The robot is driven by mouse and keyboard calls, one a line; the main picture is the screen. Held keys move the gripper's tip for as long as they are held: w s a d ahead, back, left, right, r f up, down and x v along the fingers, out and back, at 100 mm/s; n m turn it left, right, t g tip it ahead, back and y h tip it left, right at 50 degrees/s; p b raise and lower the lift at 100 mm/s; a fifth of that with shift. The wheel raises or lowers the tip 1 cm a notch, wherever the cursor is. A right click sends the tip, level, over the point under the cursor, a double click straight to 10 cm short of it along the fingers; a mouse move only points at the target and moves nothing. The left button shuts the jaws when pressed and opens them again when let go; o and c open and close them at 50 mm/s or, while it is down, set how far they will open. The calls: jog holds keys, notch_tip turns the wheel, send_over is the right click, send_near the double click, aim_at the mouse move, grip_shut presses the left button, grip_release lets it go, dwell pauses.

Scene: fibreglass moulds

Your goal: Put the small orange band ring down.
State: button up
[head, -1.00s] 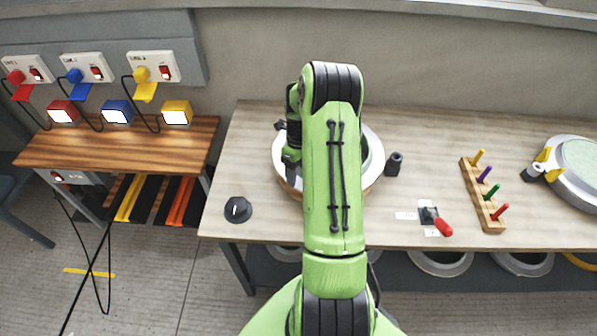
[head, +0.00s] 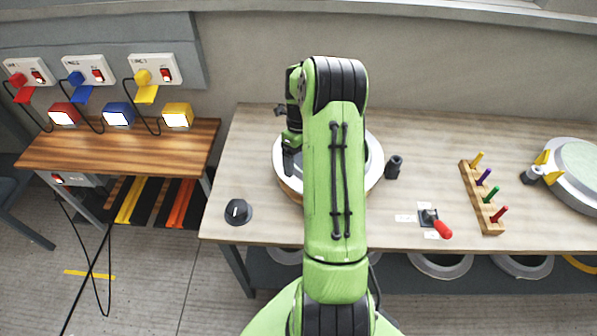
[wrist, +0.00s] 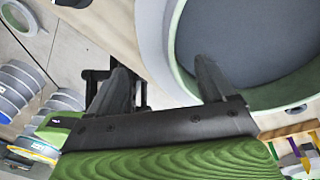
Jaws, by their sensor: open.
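A round, whitish ring-shaped piece (head: 374,168) stands on the workbench, partly hidden behind my arm in the head view. A tan edge shows low on its left side; I cannot make out a clear orange band on it. In the wrist view, its pale wall (wrist: 152,40) curves around a dark grey round floor, with a greenish inner face. My gripper (wrist: 160,85) is open, with its fingers apart. One finger appears over the inner side of the wall and the other outside it. I see nothing held between them; contact with the wall cannot be told.
The workbench (head: 430,140) holds a dark cylinder (head: 393,167), a black knob (head: 238,211), a red-handled lever (head: 438,227), a wooden peg rack (head: 482,200) and a round mould (head: 580,172) with yellow clamps. Several rings lie on the shelf below. A side table (head: 120,150) with lamps stands left.

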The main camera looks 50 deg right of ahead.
notch_tip(320, 180, up, 6)
jog(key=r, duration=0.1)
jog(key=s+a+r+n+t+h, duration=0.2)
jog(key=s+a+r+n+h, duration=0.1)
jog(key=a+r+n, duration=1.15)
jog(key=s+a+n+t+y, duration=0.1)
jog(key=s+a+n+t, duration=0.3)
jog(key=s+a+n, duration=0.8)
jog(key=s+n, duration=0.2)
jog(key=n, duration=0.6)
jog(key=shift+a+t, duration=0.15)
jog(key=shift+t, duration=0.25)
jog(key=shift+r+n, duration=0.1)
jog(key=shift+n, duration=0.15)
